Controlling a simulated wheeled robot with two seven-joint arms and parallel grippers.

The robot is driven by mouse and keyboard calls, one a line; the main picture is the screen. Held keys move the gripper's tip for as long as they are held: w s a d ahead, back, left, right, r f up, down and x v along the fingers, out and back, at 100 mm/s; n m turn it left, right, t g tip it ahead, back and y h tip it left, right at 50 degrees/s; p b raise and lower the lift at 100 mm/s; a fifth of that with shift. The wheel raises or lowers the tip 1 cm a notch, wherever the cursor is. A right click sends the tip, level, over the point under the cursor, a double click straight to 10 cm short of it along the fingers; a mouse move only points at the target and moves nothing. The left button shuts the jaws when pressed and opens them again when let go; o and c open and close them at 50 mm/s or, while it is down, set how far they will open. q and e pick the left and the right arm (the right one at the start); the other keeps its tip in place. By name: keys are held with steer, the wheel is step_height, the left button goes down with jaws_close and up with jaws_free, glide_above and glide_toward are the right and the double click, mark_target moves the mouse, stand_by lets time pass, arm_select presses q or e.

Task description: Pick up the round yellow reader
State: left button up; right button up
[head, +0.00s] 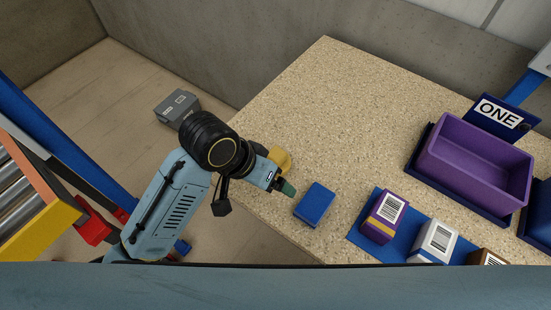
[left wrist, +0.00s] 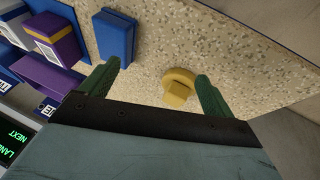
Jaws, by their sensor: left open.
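The round yellow reader (head: 284,158) lies on the speckled table near its left edge, partly hidden behind my left gripper in the head view. My left gripper (head: 285,188) is open and empty. In its wrist view the two green fingers (left wrist: 157,71) stand apart, with the reader between their lines of reach, closer to the right finger. No contact with the reader shows. My right gripper is in neither view.
A blue box (head: 314,204) lies close to the left gripper. Purple (head: 383,217) and white (head: 433,242) barcoded boxes stand on a blue mat (head: 362,240). A purple bin (head: 472,168) sits by a "ONE" sign (head: 499,113). The table's far part (head: 330,100) is clear.

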mark_target(277, 153)
arm_select(q)
steer(key=w+d+r+m+g+y, duration=0.2)
steer(key=w+r+y, duration=0.3)
steer(key=w+r, duration=0.3)
steer(key=f, duration=0.5)
steer(key=w+f+b, duration=0.1)
steer(key=f, duration=0.2)
steer(key=shift+w+a+f, duration=0.1)
steer(key=shift+a+f, duration=0.05)
steer(key=shift+f, duration=0.1)
steer(key=shift+s+d+f, duration=0.1)
steer(key=shift+f, duration=1.25)
steer(key=shift+s+d+f, duration=0.1)
steer(key=shift+f, duration=1.2)
steer(key=c, duration=1.1)
steer(key=shift+r, duration=0.1)
step_height(277, 153, up, 10)
steer(key=shift+f+p, duration=0.1)
steer(key=shift+p, duration=0.3)
